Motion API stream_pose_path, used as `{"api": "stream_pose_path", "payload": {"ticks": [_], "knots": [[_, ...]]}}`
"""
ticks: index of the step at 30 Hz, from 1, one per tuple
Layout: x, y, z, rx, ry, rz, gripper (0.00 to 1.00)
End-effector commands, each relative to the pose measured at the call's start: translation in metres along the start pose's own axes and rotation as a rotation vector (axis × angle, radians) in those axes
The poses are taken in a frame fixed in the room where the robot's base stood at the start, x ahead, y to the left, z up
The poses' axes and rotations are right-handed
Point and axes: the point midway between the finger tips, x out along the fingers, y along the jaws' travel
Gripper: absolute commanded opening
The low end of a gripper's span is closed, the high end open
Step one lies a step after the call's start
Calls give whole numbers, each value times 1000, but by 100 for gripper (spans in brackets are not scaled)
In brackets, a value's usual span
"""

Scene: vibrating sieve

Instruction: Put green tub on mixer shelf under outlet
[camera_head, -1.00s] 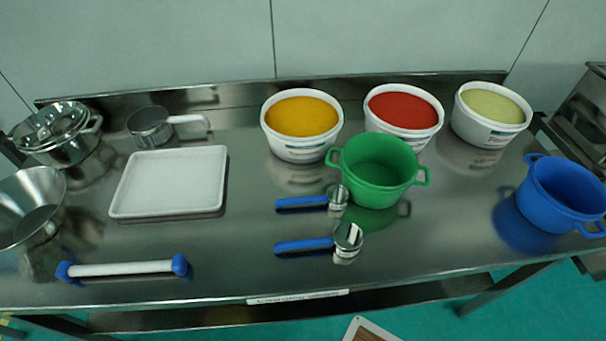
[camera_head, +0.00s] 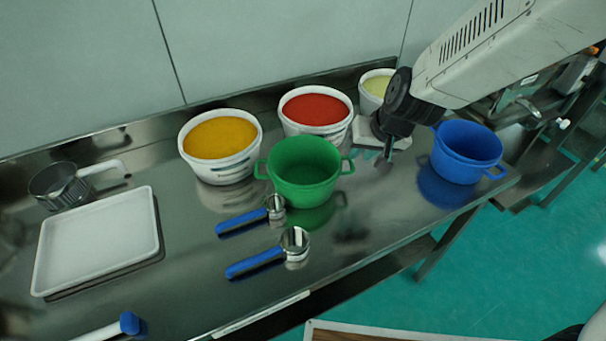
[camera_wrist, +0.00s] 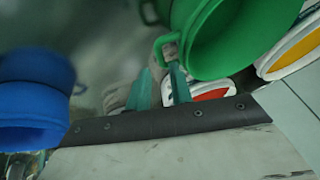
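The green tub (camera_head: 304,172) stands upright on the steel table, in front of the red-filled tub. It has two side handles. My gripper (camera_head: 387,155) hangs over the table to the right of the green tub, pointing down, apart from it in the head view. In the wrist view the two teal fingers (camera_wrist: 160,88) stand apart with nothing between them, and the green tub (camera_wrist: 235,40) is just beyond, its handle close to the right fingertip. I cannot make out the mixer shelf or outlet; a metal unit (camera_head: 522,105) shows partly behind my arm.
A blue tub (camera_head: 468,152) stands right of my gripper. White tubs with yellow (camera_head: 222,148), red (camera_head: 317,112) and pale (camera_head: 374,90) contents line the back. Two blue-handled scoops (camera_head: 252,216) (camera_head: 270,258) lie in front of the green tub. A white tray (camera_head: 95,240) is at left.

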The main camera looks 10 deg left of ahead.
Motion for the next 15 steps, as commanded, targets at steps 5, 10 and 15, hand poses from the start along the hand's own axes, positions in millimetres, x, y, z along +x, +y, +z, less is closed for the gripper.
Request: {"api": "stream_pose_path", "payload": {"ticks": [5,10,15], "knots": [[26,-5,-1,-1,7,2,22],[40,-5,-1,-2,9,3,22],[54,-3,0,0,8,4,22]]}}
